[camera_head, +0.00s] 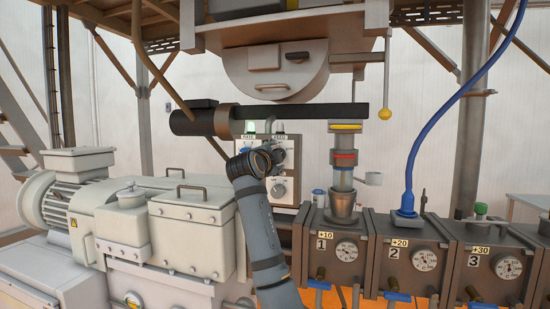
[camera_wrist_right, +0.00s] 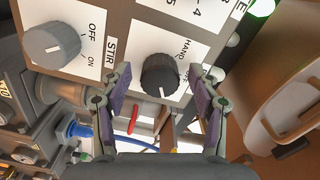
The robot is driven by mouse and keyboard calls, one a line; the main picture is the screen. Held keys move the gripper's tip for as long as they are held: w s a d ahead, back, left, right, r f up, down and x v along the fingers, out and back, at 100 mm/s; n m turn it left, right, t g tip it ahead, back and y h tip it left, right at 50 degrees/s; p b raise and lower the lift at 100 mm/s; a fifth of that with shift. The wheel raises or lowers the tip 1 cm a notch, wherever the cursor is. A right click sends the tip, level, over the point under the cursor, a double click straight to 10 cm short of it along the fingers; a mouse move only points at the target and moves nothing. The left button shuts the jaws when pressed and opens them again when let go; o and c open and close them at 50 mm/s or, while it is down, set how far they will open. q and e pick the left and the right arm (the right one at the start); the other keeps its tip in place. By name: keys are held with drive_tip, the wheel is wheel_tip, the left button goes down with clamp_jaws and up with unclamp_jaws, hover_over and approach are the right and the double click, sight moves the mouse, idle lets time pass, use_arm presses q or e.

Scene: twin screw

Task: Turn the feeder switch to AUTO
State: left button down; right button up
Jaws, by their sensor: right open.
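A black round knob (camera_wrist_right: 160,74) sits on the grey control panel (camera_wrist_right: 112,14) in the right wrist view. A white label beside it reads HAND, with a second word partly hidden. A short white mark shows at the knob's lower edge; I cannot tell which position it points to. My right gripper (camera_wrist_right: 161,82) is open, with one finger on each side of the black knob; contact is unclear. In the head view my right gripper (camera_head: 262,157) is in front of the panel (camera_head: 291,157) and hides the black knob. My left gripper is not in view.
A grey knob (camera_wrist_right: 52,45) labelled STIR, OFF and ON is close by on the panel. A green lamp (camera_head: 250,127) glows at the panel's top. A black horizontal cylinder (camera_head: 205,121) crosses above; the metal feed tube (camera_head: 342,180) stands to the right.

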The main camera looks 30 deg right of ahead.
drive_tip(key=v, duration=1.2)
drive_tip(key=shift+f, duration=0.1)
